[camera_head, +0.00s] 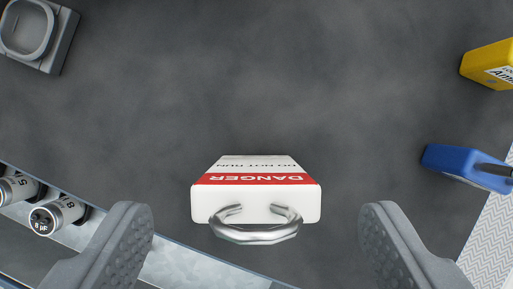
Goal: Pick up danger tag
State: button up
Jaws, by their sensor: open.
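The danger tag (256,200) is a white block with a red band reading DANGER, upside down in the picture, and a metal loop at its near end. It sits at the lower middle of the head camera view, over the dark grey surface. My gripper (257,235) is open, with one grey finger at the lower left and one at the lower right. The tag lies between the two fingers in the picture, with a clear gap on each side. I cannot tell how far below the fingers it is.
A metal rail or tray (190,262) with small cylinders (57,215) runs along the lower left. A grey dished fixture (36,34) is at the upper left. A blue block (462,165) and a yellow block (490,66) are at the right. The upper middle surface is clear.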

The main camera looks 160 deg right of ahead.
aim_at(258, 211)
jog(key=x, duration=0.4)
jog(key=shift+b, duration=0.3)
jog(key=c, duration=1.1)
jog(key=shift+o, duration=0.2)
jog(key=shift+r, duration=0.2)
